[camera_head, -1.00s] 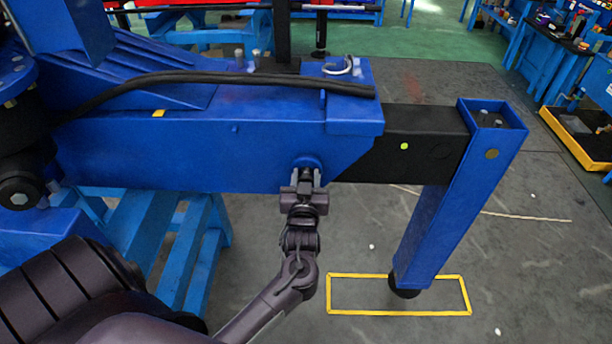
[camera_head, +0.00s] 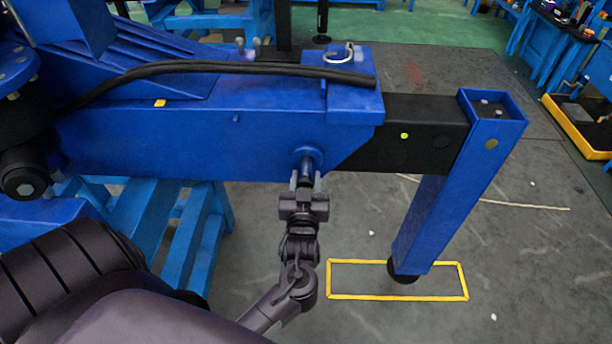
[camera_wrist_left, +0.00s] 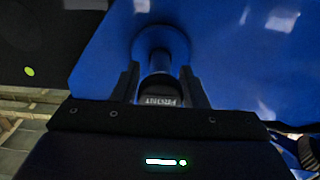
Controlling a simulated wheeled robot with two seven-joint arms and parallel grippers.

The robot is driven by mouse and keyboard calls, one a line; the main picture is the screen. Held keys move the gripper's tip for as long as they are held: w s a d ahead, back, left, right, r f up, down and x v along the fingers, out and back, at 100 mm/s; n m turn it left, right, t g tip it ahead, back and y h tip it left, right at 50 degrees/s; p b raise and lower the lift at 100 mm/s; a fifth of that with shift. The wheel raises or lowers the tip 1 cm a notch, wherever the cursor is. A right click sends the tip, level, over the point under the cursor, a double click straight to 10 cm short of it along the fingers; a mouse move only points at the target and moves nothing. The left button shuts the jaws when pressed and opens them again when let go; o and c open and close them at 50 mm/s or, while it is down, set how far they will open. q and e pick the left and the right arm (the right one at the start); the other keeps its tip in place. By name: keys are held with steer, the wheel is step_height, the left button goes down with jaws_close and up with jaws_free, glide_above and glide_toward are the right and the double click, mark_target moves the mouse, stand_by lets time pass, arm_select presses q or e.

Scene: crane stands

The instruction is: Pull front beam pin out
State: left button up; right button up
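The front beam pin (camera_head: 306,168) sticks out of the round boss on the near face of the blue beam (camera_head: 200,150), low at its right end. My left gripper (camera_head: 304,184) reaches up from below and its fingers are closed around the pin's outer end. In the left wrist view the pin (camera_wrist_left: 158,88) carries a dark end lettered "FRONT" and sits between the two fingers of the left gripper (camera_wrist_left: 160,92). A bare length of pin shows between the fingers and the beam. The pin's inner end is hidden in the beam. My right gripper is not in view.
A black inner beam (camera_head: 415,135) runs right to a blue upright leg (camera_head: 440,210). The leg's foot is above or inside a yellow floor rectangle (camera_head: 400,297). A black hose (camera_head: 220,67) lies along the beam top. Blue trestles (camera_head: 150,225) stand at left.

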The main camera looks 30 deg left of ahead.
arm_select(q)
steer(key=o, duration=0.3)
steer(key=shift+s+r, duration=0.1)
steer(key=shift+s, duration=0.05)
steer(key=shift+o, duration=0.2)
steer(key=shift+s+d+f, duration=0.2)
steer(key=shift+s+d, duration=0.05)
steer(key=shift+s, duration=0.05)
steer(key=b+v, duration=0.2)
steer(key=v, duration=0.5)
steer(key=shift+r, duration=0.1)
